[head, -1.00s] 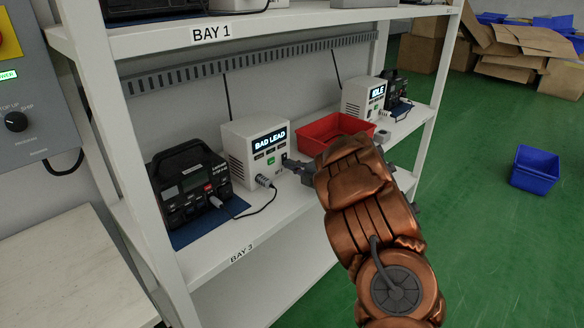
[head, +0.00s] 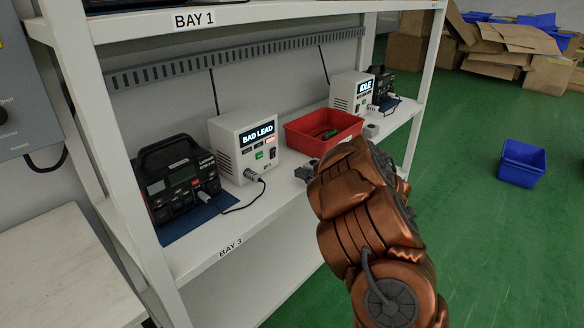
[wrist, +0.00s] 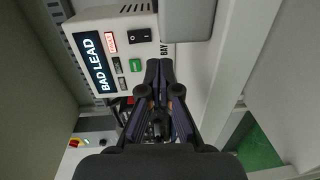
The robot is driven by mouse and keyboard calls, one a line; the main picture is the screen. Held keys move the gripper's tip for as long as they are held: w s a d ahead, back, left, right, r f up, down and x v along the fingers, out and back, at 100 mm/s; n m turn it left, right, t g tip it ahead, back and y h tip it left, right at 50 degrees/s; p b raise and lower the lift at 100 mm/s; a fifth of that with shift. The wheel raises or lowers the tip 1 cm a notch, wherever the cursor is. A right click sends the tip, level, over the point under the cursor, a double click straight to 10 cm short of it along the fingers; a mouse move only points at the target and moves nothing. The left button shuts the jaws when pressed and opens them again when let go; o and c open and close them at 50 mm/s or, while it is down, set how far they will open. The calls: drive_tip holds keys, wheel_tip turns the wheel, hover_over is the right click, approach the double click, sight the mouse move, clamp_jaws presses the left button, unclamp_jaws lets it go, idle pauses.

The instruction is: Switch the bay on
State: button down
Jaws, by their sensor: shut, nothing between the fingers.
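The Bay 3 unit (head: 228,147) is a white box on the shelf, its lit display (head: 258,134) reading BAD LEAD. It also shows turned sideways in the wrist view (wrist: 122,22). Its front has a black rocker switch (wrist: 139,40), a green button (wrist: 136,65) and a red-marked button (wrist: 111,42). A lead with a grey plug (head: 254,176) runs from its front to a black battery pack (head: 178,187) on a blue mat. My gripper (wrist: 159,64) is shut and empty, just off the unit's front near the rocker. The arm partly hides the gripper in the head view (head: 303,173).
Farther along is another white unit (head: 346,95) reading IDLE, beside a second black pack (head: 382,82). A shelf post (head: 422,85) stands to the right. A blue crate (head: 522,165) sits on the green floor.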

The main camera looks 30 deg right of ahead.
drive_tip(key=v, duration=0.4)
drive_tip(key=shift+s+f, duration=0.15)
drive_tip(key=shift+f, duration=0.25)
